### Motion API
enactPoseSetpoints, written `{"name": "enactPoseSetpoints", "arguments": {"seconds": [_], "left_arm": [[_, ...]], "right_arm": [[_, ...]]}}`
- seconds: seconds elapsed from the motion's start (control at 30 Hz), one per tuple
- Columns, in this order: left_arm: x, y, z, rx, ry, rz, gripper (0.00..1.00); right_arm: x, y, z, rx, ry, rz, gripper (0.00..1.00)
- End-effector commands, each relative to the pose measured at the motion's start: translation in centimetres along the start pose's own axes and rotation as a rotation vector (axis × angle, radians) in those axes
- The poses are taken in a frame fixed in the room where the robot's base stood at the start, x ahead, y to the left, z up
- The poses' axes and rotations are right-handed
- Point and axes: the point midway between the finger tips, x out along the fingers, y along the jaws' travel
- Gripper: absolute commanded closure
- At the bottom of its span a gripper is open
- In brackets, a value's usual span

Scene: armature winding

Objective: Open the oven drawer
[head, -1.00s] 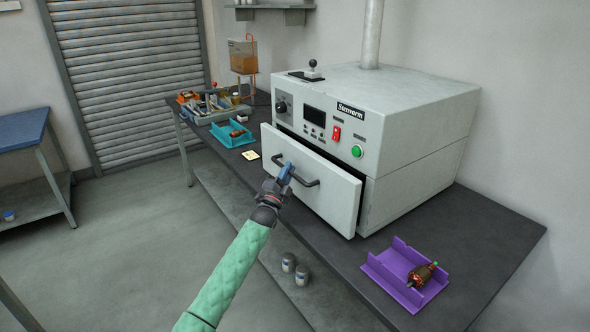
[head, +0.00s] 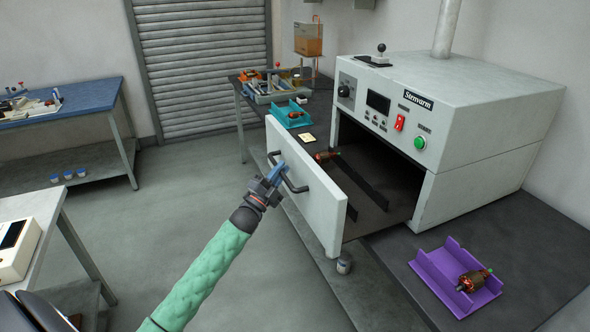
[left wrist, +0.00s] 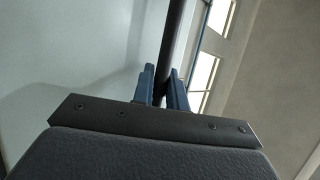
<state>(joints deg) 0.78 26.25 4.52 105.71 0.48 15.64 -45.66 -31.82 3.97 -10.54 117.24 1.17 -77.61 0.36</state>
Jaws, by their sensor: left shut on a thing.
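The oven (head: 470,125) is a pale grey box on the dark bench at the right of the head view. Its drawer (head: 300,190) is pulled well out, and its dark inside floor shows. A copper-coloured armature (head: 325,156) lies in the drawer near its far side. My left gripper (head: 276,173) is shut on the black drawer handle (head: 295,184) at the drawer's front. In the left wrist view the blue fingers (left wrist: 162,85) close around the dark handle bar (left wrist: 174,45). My right gripper is not in view.
A purple tray (head: 432,268) holding another armature (head: 474,281) sits on the bench at the right front. A teal tray (head: 284,121) and tools stand at the bench's far end. Open floor (head: 190,190) lies left of the drawer.

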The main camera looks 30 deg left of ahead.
Motion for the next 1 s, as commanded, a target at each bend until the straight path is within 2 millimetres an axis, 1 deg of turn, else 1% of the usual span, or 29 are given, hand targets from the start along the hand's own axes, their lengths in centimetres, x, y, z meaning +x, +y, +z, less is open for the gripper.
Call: {"name": "enactPoseSetpoints", "arguments": {"seconds": [0.03,0.2,0.3,0.6,0.63,0.67,1.0], "left_arm": [[-0.47,-0.09,0.12,0.001,0.000,0.002,1.00],[-1.18,-0.59,0.48,-0.001,-0.001,0.003,1.00],[-1.29,-0.70,0.52,-0.001,-0.001,0.002,1.00],[-1.29,-0.72,0.52,-0.001,-0.001,0.002,1.00],[-1.28,-0.72,0.53,-0.001,-0.001,0.002,0.82],[-1.28,-0.72,0.52,-0.001,-0.001,0.002,0.77],[-1.43,-0.75,0.52,-0.001,0.000,0.001,0.77]], "right_arm": [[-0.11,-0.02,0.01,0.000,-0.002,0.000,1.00],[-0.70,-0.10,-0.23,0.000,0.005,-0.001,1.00],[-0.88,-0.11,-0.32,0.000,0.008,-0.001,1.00],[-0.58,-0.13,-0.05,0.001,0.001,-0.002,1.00],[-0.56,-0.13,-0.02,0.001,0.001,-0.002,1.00],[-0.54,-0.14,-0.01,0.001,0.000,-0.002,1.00],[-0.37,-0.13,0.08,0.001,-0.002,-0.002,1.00]]}}
